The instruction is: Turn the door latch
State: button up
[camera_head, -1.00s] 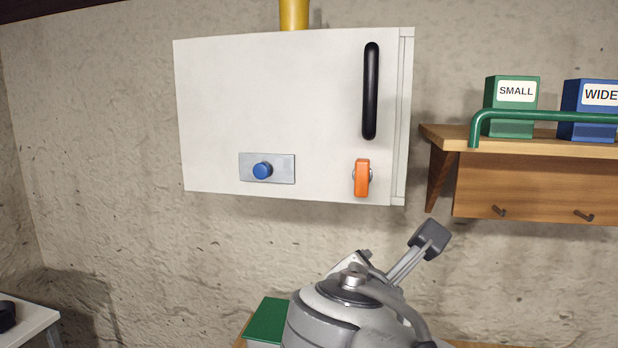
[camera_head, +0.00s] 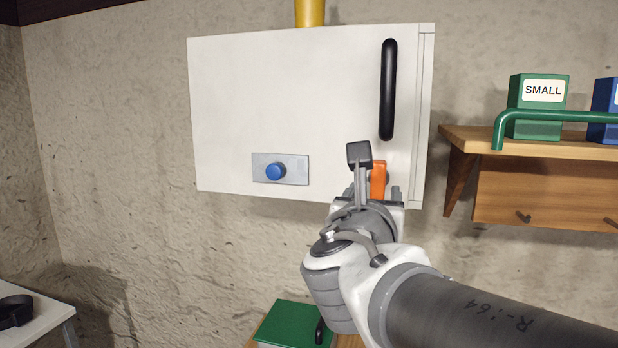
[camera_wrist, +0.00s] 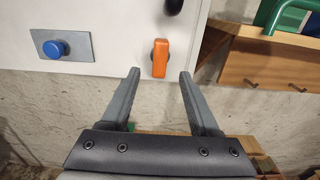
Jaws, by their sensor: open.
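The door latch (camera_head: 378,181) is an orange upright handle at the lower right of a white cabinet door (camera_head: 290,95). In the head view my gripper (camera_head: 375,175) is in front of it and hides part of its surroundings. In the wrist view the latch (camera_wrist: 160,58) stands upright, ahead of and between the two fingertips of my gripper (camera_wrist: 160,72). The fingers are apart with nothing between them, and the latch appears to be beyond their tips. I cannot tell the exact gap.
A black door handle (camera_head: 388,90) is above the latch. A blue knob (camera_head: 276,172) on a grey plate is to the left. A wooden shelf (camera_head: 550,148) with a green rail (camera_head: 560,116) and a green SMALL box (camera_head: 539,92) is to the right. A green box (camera_head: 295,325) is below.

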aim_at(378, 178)
jog(key=x, duration=0.9)
jog(key=shift+p, duration=0.3)
grip_shut()
